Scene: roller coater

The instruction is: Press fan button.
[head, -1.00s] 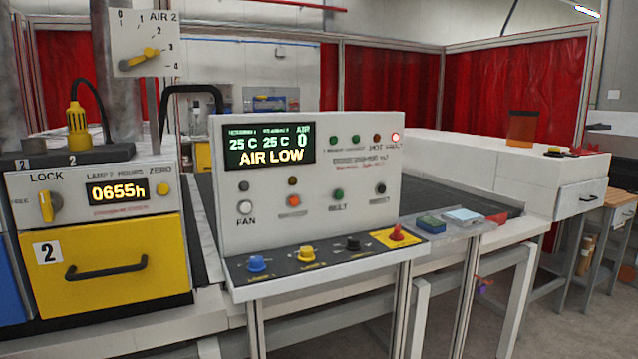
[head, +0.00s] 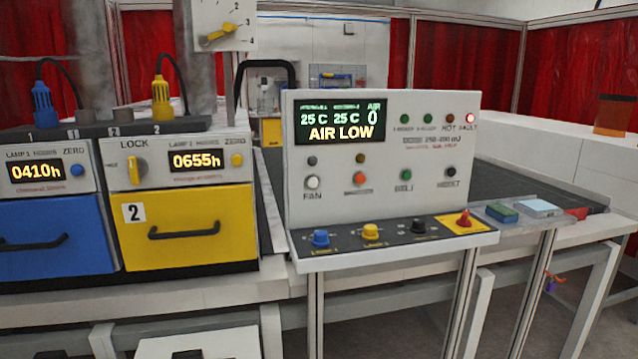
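The fan button (head: 312,182) is a round white button at the lower left of the upright control panel (head: 440,108), with the label FAN under it. A small dark lamp (head: 312,160) sits above it. The panel's screen (head: 340,122) reads 25 C, 25 C, AIR 0 and AIR LOW. A red lamp (head: 469,118) is lit at the panel's top right. Nothing covers the button. My gripper is not in the head view.
A sloped ledge below the panel holds a blue knob (head: 320,238), a yellow knob (head: 371,231), a black knob (head: 418,226) and a red knob (head: 464,218). Yellow drawer (head: 190,225) and blue drawer (head: 45,240) units stand left. A conveyor belt (head: 540,187) runs behind.

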